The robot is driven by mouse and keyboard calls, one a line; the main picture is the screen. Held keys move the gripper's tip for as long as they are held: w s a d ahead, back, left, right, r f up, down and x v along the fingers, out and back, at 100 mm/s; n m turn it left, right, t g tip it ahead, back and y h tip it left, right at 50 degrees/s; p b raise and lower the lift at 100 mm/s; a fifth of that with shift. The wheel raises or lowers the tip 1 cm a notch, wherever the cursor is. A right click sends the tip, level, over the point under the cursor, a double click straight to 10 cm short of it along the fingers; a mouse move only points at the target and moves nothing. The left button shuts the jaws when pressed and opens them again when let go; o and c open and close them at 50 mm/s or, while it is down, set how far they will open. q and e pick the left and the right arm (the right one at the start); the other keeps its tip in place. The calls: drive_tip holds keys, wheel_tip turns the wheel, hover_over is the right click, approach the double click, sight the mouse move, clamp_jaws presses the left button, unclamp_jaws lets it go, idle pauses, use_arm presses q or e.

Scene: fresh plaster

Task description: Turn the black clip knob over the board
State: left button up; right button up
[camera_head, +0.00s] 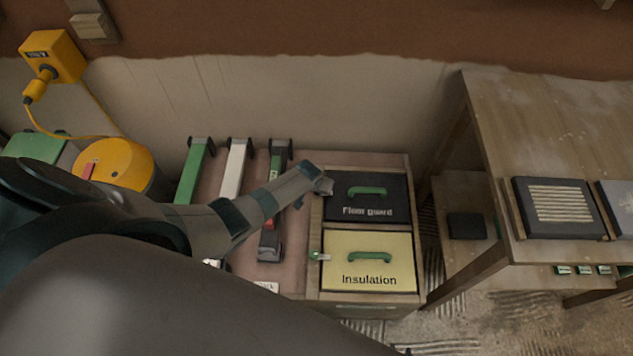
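The black board marked "Floor guard" (345,211) lies in the upper half of a wooden frame and has a green handle. The yellow board marked "Insulation" (340,275) lies below it, also with a green handle.
Long tools with green (194,170), white (233,172) and dark bodies lie left of the frame, partly under my arm. A yellow reel (125,160) stands further left. A wooden table (540,125) with dark panels stands at right. The plaster wall closes the back.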

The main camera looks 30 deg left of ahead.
idle(0.4)
use_arm(q)
drive_tip(key=o, duration=1)
drive_tip(key=shift+o, duration=0.2)
drive_tip(key=shift+r, duration=0.15)
